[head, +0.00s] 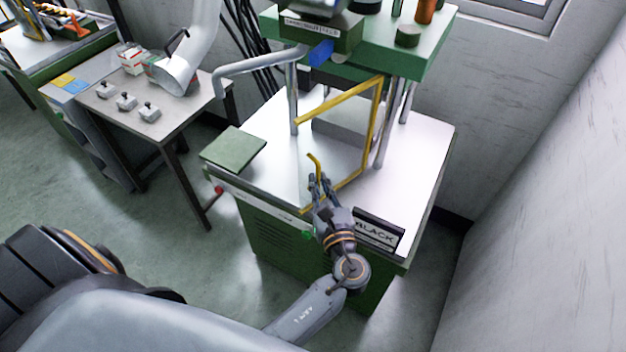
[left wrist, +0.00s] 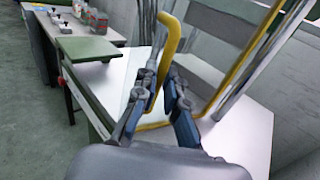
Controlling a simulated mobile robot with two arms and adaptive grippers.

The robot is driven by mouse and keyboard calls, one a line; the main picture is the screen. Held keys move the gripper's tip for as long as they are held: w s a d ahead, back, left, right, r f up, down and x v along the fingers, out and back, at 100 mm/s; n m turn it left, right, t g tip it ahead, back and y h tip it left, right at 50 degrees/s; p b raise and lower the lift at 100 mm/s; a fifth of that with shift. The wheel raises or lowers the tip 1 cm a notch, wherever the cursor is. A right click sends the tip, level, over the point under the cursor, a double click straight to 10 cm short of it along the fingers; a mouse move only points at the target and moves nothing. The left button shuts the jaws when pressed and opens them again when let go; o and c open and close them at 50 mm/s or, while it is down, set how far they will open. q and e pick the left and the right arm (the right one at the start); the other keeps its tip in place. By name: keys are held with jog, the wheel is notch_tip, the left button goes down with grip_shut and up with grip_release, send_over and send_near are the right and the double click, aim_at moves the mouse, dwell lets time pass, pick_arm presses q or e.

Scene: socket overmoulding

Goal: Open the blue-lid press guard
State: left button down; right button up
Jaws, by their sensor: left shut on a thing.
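The press guard (head: 374,122) is a yellow frame around a see-through panel. It stands on the white press table, with one upright side near the right-hand posts and its top and bottom bars running toward the front left. Its bent yellow handle (head: 313,158) rises at the free side, and shows in the left wrist view (left wrist: 171,40). My left gripper (head: 318,186) is shut on the handle's lower part, its fingers (left wrist: 165,88) on both sides of it. A small blue part (head: 321,52) sits on the press head. My right gripper is not in view.
The green press (head: 425,45) has metal posts and a grey block (head: 342,128) behind the guard. A green plate (head: 233,149) lies at the table's left corner. A "BLACK" sign (head: 376,234) is at the front. A side table (head: 157,115) stands left; a wall bounds the right.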

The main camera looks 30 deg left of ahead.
pick_arm(q)
jog(key=shift+w+d+r, duration=0.2)
jog(key=shift+d+r, duration=0.15)
jog(key=shift+d, duration=0.25)
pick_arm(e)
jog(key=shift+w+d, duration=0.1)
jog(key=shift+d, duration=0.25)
pick_arm(q)
jog(key=c, duration=1.7)
grip_release()
jog(key=o, duration=0.3)
jog(key=shift+w+d, duration=0.1)
jog(key=shift+w, duration=0.15)
jog(key=shift+f, duration=0.25)
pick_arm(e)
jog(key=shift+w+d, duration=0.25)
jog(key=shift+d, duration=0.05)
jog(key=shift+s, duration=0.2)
